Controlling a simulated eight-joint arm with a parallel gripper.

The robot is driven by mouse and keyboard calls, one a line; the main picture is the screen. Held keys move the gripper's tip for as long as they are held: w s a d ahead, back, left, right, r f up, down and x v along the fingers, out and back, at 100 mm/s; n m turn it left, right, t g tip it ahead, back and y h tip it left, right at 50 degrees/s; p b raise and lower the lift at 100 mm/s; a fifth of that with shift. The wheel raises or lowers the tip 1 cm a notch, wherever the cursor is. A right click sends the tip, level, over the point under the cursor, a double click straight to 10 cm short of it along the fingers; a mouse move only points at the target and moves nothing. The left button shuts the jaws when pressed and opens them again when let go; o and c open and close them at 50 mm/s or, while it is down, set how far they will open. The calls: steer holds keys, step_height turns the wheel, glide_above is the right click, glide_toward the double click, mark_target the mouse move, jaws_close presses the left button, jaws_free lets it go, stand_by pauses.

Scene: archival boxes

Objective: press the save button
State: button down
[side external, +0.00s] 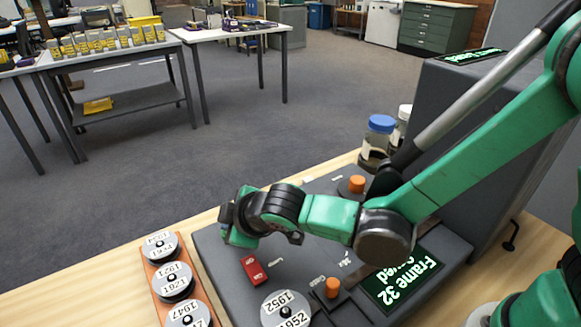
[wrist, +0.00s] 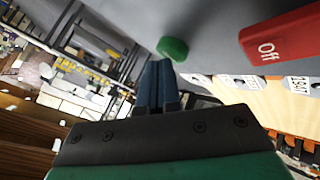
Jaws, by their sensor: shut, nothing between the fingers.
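A round green button (wrist: 172,48) sits on the grey panel in the wrist view, just beyond my fingertips. It has no readable label, and my gripper hides that spot in the side view. My gripper (wrist: 158,65) is shut and empty, its dark fingers together and pointing at the button's lower edge; I cannot tell whether they touch it. In the side view my gripper (side external: 236,236) is low over the far left part of the grey device (side external: 215,262).
A red switch (side external: 253,270), marked "Off" in the wrist view (wrist: 285,38), is close to my gripper. Reels (side external: 172,281) lie on an orange tray at left; another reel (side external: 287,309) and orange knobs (side external: 332,288) are on the device. Jars (side external: 378,140) stand behind my arm.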

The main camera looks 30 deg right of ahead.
steer(key=shift+r, duration=0.9)
steer(key=shift+r, duration=2.5)
steer(key=s+d+m, duration=0.3)
steer(key=d, duration=0.4)
steer(key=s+d+m+g+h, duration=0.1)
steer(key=s+d+m, duration=0.3)
steer(key=d, duration=0.2)
steer(key=s+d+r+m+g+h, duration=0.1)
steer(key=s+d+m, duration=0.2)
steer(key=d, duration=0.4)
steer(key=shift+s+d+m, duration=0.35)
steer(key=shift+m, duration=0.35)
